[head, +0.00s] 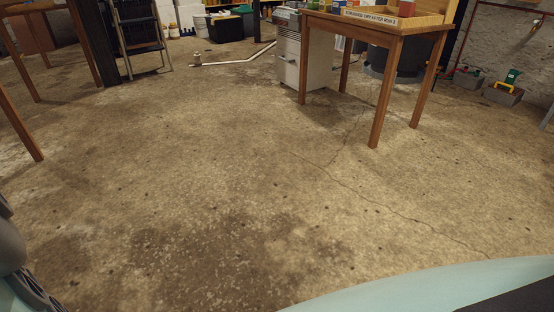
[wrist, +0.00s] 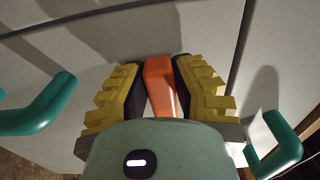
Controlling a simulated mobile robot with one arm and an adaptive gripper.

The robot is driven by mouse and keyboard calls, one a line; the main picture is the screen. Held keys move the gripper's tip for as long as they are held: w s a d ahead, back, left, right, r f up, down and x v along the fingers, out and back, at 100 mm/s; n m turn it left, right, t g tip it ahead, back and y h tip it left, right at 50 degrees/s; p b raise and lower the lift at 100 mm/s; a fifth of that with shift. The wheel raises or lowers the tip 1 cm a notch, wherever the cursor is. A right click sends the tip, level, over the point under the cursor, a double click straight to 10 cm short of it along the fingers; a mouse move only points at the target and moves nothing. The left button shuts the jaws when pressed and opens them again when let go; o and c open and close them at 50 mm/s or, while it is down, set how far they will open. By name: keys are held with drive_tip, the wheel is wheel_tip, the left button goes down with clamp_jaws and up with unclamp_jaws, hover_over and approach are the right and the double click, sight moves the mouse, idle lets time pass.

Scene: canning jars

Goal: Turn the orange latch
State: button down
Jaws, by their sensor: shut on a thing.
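The orange latch (wrist: 160,84) shows in the wrist view as an orange bar against a pale panel. My gripper (wrist: 160,75) has its yellow, toothed fingers on either side of the latch, with the dark inner pads against it. The gripper is shut on the latch. The latch's lower end is hidden behind my gripper's body. Neither the latch nor my gripper shows in the head view.
Green handles stand left (wrist: 38,110) and right (wrist: 282,145) of my gripper in the wrist view. A dark seam runs down the panel to the right. The head view shows a wooden table (head: 375,27), a grey cabinet (head: 310,60) and open concrete floor (head: 220,160).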

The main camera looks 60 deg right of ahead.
drive_tip(key=shift+f, duration=0.15)
drive_tip(key=c, duration=0.7)
unclamp_jaws()
drive_tip(key=shift+c, duration=0.2)
drive_tip(key=v, duration=0.7)
drive_tip(key=shift+d, duration=0.25)
